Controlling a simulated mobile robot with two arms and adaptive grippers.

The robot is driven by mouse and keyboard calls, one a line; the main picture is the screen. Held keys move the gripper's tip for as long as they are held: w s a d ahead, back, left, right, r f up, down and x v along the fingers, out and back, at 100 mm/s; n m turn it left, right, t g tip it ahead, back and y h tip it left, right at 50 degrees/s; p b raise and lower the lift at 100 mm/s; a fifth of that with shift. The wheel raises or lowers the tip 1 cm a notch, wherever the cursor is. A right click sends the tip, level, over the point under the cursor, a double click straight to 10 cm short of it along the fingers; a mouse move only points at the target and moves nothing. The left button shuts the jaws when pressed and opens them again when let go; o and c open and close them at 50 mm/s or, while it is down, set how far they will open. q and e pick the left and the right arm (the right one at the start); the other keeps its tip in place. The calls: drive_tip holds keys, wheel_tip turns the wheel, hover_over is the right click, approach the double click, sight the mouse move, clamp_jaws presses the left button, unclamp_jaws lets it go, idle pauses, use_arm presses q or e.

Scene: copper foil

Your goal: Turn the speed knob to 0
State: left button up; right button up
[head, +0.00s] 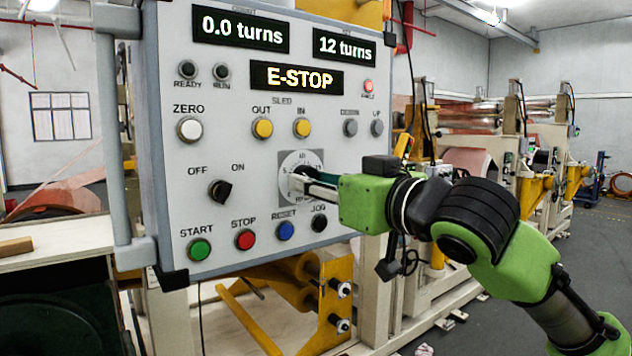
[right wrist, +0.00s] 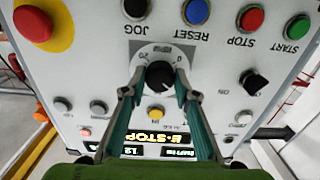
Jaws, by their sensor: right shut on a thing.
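The speed knob (right wrist: 159,75) is a round black knob on a white dial plate with 0 and 20 marks. In the right wrist view it sits between the two fingers of my right gripper. In the head view the gripper mostly hides it, and the dial plate (head: 301,158) shows behind. My right gripper (head: 304,183) reaches in from the right and is shut on the knob. Where the knob's pointer stands is too small to tell. My left gripper is not in view.
The grey control panel (head: 215,100) has an E-STOP display (head: 297,77), an OFF/ON selector (head: 220,191), and START, STOP, RESET (head: 285,231) and JOG (head: 319,222) buttons near the gripper. A red emergency button on yellow (right wrist: 33,22) shows in the wrist view.

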drive_tip(key=shift+r, duration=0.1)
drive_tip(key=n+p, duration=0.5)
drive_tip(key=n, duration=0.3)
drive_tip(key=shift+d+r+p, duration=0.1)
drive_tip(key=shift+r+p, duration=0.05)
drive_tip(key=shift+p, duration=0.2)
drive_tip(key=n+p, duration=0.3)
drive_tip(key=n, duration=0.2)
drive_tip(key=shift+n, duration=0.3)
drive_tip(key=shift+n+p, duration=1)
drive_tip(key=shift+n, duration=0.4)
drive_tip(key=o, duration=1.1)
